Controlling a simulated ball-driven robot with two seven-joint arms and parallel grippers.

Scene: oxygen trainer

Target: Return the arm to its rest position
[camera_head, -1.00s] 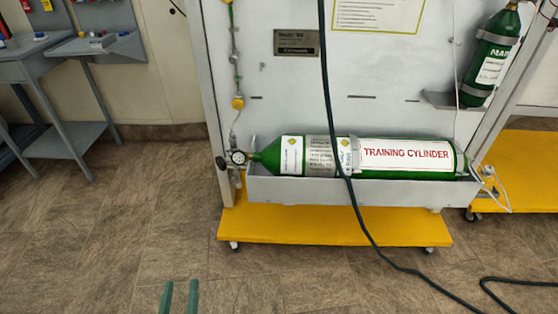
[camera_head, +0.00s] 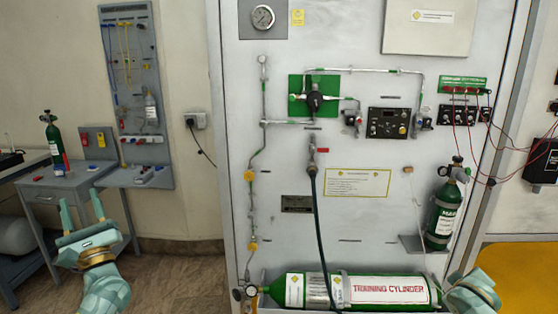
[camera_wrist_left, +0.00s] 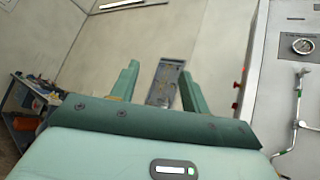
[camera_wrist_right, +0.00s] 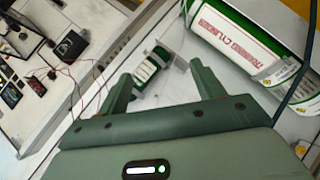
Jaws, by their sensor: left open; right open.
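My left gripper (camera_head: 82,212) is raised at the lower left of the head view, in front of the grey bench. Its fingers are apart with nothing between them; they also show open in the left wrist view (camera_wrist_left: 159,70). My right gripper (camera_wrist_right: 161,73) is open and empty in the right wrist view, its fingers apart. In the head view only a part of my right arm shows at the lower right edge, in front of the training cylinder's right end. Neither gripper holds anything.
The white trainer panel (camera_head: 340,120) fills the middle. The green training cylinder (camera_head: 390,290) lies at its foot, with a dark hose (camera_head: 320,230) hanging above. A small green cylinder (camera_head: 446,212) stands at the right. A grey bench (camera_head: 60,188) and tool board (camera_head: 135,90) are left.

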